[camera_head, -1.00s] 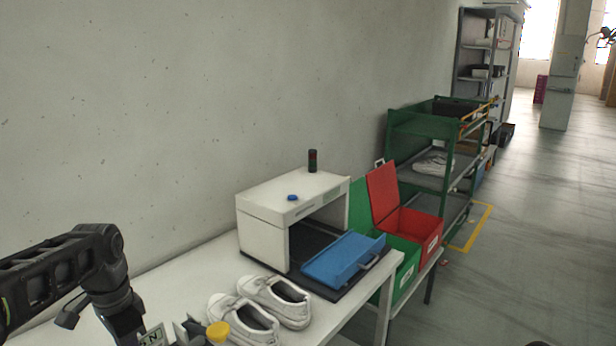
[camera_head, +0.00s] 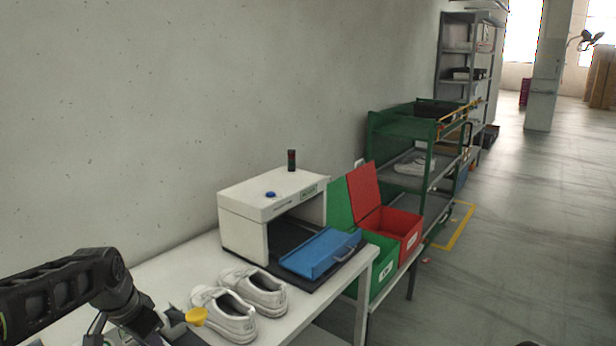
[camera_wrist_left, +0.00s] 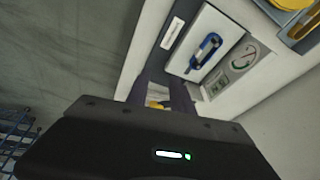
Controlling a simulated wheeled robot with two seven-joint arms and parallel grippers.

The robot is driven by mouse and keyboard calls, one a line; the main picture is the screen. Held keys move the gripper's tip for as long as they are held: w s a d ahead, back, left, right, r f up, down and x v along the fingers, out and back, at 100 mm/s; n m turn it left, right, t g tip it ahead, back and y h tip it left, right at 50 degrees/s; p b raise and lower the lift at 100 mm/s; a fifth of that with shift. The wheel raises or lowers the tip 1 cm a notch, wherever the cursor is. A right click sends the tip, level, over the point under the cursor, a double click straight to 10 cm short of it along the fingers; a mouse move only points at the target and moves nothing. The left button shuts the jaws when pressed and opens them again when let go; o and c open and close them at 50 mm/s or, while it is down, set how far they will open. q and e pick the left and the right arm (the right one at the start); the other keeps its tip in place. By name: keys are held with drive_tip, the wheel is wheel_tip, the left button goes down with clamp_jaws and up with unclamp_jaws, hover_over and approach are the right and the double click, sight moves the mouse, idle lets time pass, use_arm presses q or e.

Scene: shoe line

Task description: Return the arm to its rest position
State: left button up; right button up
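My left arm comes in at the lower left of the head view, bent over the white table (camera_head: 180,262); its gripper cannot be made out there. In the left wrist view my left gripper (camera_wrist_left: 160,92) shows two dark fingers apart, with a pale and yellow patch visible between them. I see nothing held. Beyond the fingers is a white panel with a blue handle (camera_wrist_left: 205,52), beside a dial gauge (camera_wrist_left: 243,57). My right gripper is in neither view.
Behind are a white scanner-like box (camera_head: 243,222) with a blue tray (camera_head: 320,254), green (camera_head: 378,272) and red (camera_head: 403,228) bins, and a green rack (camera_head: 400,128). The floor at right is open.

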use_arm(q)
drive_tip(key=w+d+f+n+t+h+b, duration=0.1)
drive_tip(key=w+d+f+n, duration=0.15)
drive_tip(key=d+f, duration=0.65)
drive_tip(key=s+d+f+n+h+b, duration=0.15)
drive_tip(key=d+f, duration=0.25)
drive_tip(key=f, duration=0.5)
drive_tip(key=s+d+f+n+b, duration=0.1)
drive_tip(key=s+d+f+b, duration=0.2)
drive_tip(key=f, duration=0.7)
drive_tip(key=s+d+f+g+b, duration=0.1)
drive_tip(key=s+d+f, duration=0.2)
drive_tip(key=s+f, duration=0.3)
drive_tip(key=s+d+f+g+h+b, duration=0.1)
drive_tip(key=s+d+f, duration=0.3)
drive_tip(key=s, duration=0.5)
drive_tip(key=s+d+f+n+g+b, duration=0.1)
drive_tip(key=s+d+f, duration=0.3)
drive_tip(key=s+f, duration=0.4)
drive_tip(key=shift+s+f+g+b, duration=0.2)
drive_tip(key=shift+g+b, duration=0.2)
drive_tip(key=shift+b, duration=0.3)
